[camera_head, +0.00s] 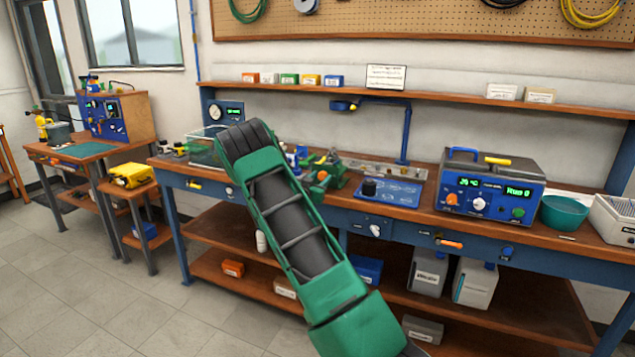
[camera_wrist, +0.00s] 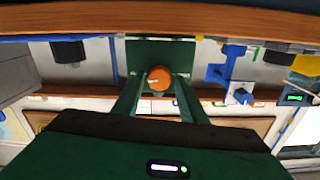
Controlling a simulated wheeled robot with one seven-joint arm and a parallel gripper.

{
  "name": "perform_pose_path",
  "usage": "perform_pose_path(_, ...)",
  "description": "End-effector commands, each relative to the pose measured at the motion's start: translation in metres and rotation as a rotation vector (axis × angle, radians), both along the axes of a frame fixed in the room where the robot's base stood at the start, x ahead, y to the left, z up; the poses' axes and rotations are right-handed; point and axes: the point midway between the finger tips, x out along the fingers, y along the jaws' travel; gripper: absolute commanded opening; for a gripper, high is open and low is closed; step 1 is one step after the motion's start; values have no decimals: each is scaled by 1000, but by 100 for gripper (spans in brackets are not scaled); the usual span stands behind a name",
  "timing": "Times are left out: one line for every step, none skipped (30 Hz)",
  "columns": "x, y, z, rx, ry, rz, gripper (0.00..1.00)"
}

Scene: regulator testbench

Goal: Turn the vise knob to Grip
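The green vise (camera_head: 335,172) stands on the main bench just right of my arm, with an orange knob (camera_head: 322,175) on it. In the wrist view, which looks upside down, the round orange knob (camera_wrist: 158,78) faces the camera in front of a green plate (camera_wrist: 160,48). A small pale mark shows on its face. My gripper (camera_wrist: 159,80) has its two green fingers on either side of the knob, open, with narrow gaps seeming to remain. Contact cannot be made out. No Grip lettering is readable.
A blue panel with a black knob (camera_head: 369,187) lies right of the vise. A blue device with green displays (camera_head: 490,190) and a teal bowl (camera_head: 564,212) stand farther right. A clear bin (camera_head: 205,147) is left of my arm. A wooden shelf (camera_head: 420,97) runs above the bench.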

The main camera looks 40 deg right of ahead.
Motion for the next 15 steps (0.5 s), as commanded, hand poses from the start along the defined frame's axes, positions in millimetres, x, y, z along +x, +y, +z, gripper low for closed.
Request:
perform_pose_path(0,0,0,0,0,0,25)
perform_pose_path(0,0,0,0,0,0,18)
perform_pose_path(0,0,0,0,0,0,9)
perform_pose_path(0,0,0,0,0,0,8)
perform_pose_path(0,0,0,0,0,0,8)
perform_pose_path(0,0,0,0,-1,1,8)
perform_pose_path(0,0,0,1,-3,1,8)
perform_pose_path(0,0,0,3,-7,1,8)
perform_pose_path(0,1,0,7,-17,1,8)
perform_pose_path(0,1,0,11,-27,1,8)
perform_pose_path(0,0,0,16,-40,1,8)
perform_pose_path(0,1,0,24,-57,1,8)
perform_pose_path(1,1,0,28,-72,2,8)
perform_pose_path(1,1,0,32,-81,2,8)
perform_pose_path(1,1,0,35,-88,2,8)
